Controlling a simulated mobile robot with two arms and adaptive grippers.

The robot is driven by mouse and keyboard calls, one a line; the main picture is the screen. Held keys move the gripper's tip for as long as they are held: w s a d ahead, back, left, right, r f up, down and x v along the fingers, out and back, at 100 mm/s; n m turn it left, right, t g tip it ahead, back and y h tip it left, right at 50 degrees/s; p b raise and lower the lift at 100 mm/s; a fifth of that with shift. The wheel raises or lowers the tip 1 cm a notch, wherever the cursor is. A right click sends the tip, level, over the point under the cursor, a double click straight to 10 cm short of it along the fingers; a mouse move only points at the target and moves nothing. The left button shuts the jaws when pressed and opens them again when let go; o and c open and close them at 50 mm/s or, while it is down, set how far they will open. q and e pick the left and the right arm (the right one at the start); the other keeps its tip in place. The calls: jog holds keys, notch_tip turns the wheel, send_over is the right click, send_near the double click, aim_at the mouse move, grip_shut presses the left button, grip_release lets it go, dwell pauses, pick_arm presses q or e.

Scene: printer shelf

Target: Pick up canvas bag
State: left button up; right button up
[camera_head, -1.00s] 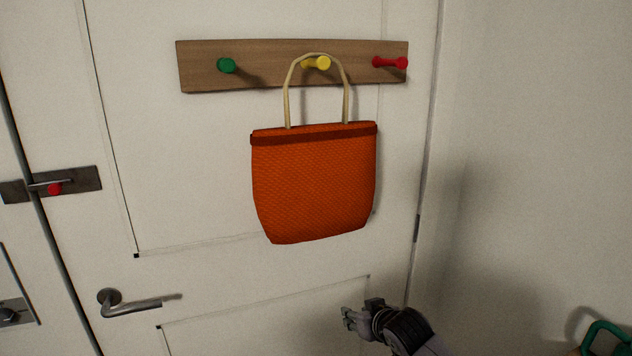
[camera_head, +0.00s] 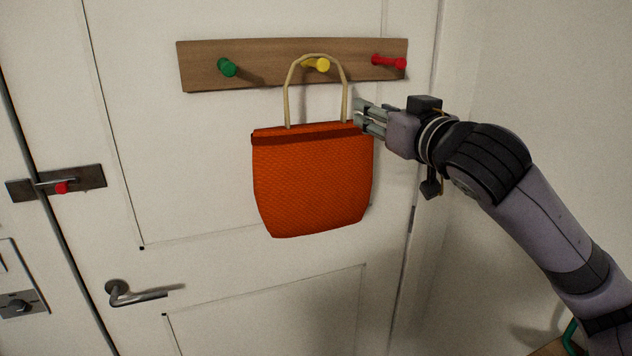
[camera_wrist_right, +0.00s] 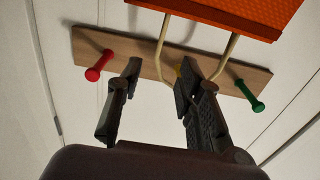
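The orange canvas bag (camera_head: 312,185) hangs on the door by its pale loop handle (camera_head: 287,95), which is over the yellow peg (camera_head: 320,65). My right gripper (camera_head: 360,112) is at the right of the handle, just above the bag's upper right corner. In the right wrist view the bag (camera_wrist_right: 245,12) shows upside down. There the right gripper (camera_wrist_right: 158,72) is open, and one handle strand (camera_wrist_right: 158,50) shows between its fingers. Whether a finger touches the handle cannot be told. One finger hides most of the yellow peg. My left gripper is not in view.
A wooden rack (camera_head: 205,70) on the white door bears a green peg (camera_head: 227,67) and a red peg (camera_head: 390,62). A door handle (camera_head: 135,295) is lower left, and a latch (camera_head: 85,177) is at the left. The wall (camera_head: 550,90) is at the right.

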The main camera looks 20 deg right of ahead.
aim_at(346, 101)
jog(key=w+p, duration=0.3)
jog(key=w, duration=0.5)
jog(key=shift+w+a+r, duration=0.1)
jog(key=shift+w+a, duration=0.05)
jog(key=shift+w, duration=0.1)
jog(key=w+p, duration=0.2)
jog(key=w, duration=0.1)
jog(key=shift+w+a+p, duration=0.1)
jog(key=shift+w+p, duration=0.15)
jog(key=shift+p, duration=0.15)
jog(key=shift+w+f, duration=0.35)
jog(key=shift+w, duration=0.15)
jog(key=shift+s, duration=0.1)
grip_shut()
jog(key=shift+r, duration=0.1)
